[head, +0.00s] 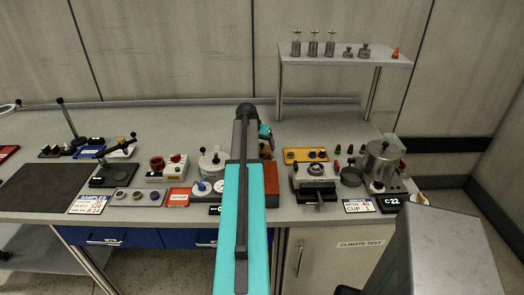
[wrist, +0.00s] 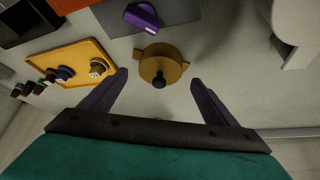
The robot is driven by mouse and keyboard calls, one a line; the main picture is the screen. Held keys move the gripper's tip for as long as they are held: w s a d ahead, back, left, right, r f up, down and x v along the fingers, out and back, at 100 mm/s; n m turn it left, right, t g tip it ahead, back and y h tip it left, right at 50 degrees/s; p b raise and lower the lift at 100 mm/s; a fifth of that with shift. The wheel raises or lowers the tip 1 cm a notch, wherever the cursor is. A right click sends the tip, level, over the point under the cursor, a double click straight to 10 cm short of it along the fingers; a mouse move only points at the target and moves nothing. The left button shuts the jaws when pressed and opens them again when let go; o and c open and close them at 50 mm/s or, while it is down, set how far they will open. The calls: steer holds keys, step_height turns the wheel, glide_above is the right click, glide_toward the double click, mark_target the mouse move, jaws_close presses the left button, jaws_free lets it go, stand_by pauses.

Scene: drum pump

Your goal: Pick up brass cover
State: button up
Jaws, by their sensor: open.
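The brass cover (wrist: 161,62) is a round, brass-coloured disc with side tabs and a black knob. In the wrist view it sits on the light bench top, just ahead of my gripper. My gripper (wrist: 158,82) is open and empty, with one dark finger to the left of the cover and one to the right. The fingers look apart from the cover; their height above it is hard to tell. In the head view my arm covers this area, and I cannot make out the cover or the fingertips.
A yellow tray (wrist: 45,59) with several small knobs lies left of the cover; it also shows in the head view (head: 288,154). A purple handle (wrist: 142,17) on a grey plate is just beyond the cover. A metal pot (head: 382,160) stands further right. Bare bench surrounds the cover's near side.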

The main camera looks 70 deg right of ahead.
mark_target(261, 145)
steer(key=shift+p+x, duration=0.55)
steer(key=shift+x, duration=1.15)
steer(key=shift+c, duration=0.5)
steer(key=c, duration=1.1)
steer(key=shift+r, duration=0.2)
steer(key=shift+r+b, duration=1.45)
steer(key=shift+r, duration=3.4)
steer(key=shift+r+p, duration=0.8)
steer(key=shift+r, duration=0.7)
